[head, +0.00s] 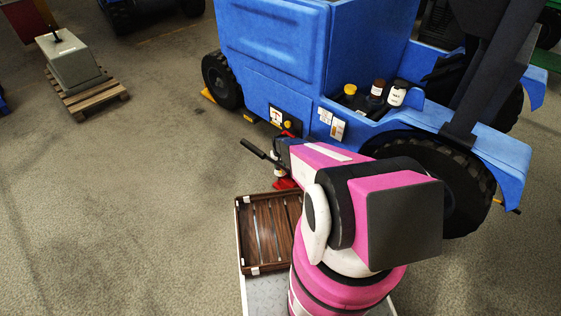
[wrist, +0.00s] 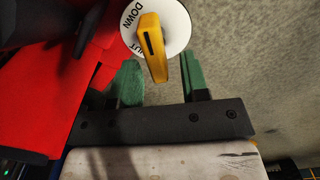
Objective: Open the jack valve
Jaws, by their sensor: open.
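The jack valve is a yellow lever (wrist: 152,45) on a round white dial (wrist: 178,28) in the wrist view. The dial reads "DOWN" at its upper left; a second word below is partly covered by the lever. My gripper (wrist: 161,75) is open, with a green finger on each side of the lever's lower end and visible gaps between. I cannot tell whether either finger touches it. The red jack body (wrist: 40,105) fills the left of the wrist view. In the head view, the red jack (head: 286,183) stands beside the blue vehicle, and my arm hides the gripper and valve.
The blue vehicle (head: 270,45) stands directly behind the jack, with a large black tyre (head: 470,185) at right. A black bar (head: 262,152) sticks out left near the jack. A brown slatted tray (head: 265,230) lies in front. Floor at left is clear up to a pallet (head: 95,95).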

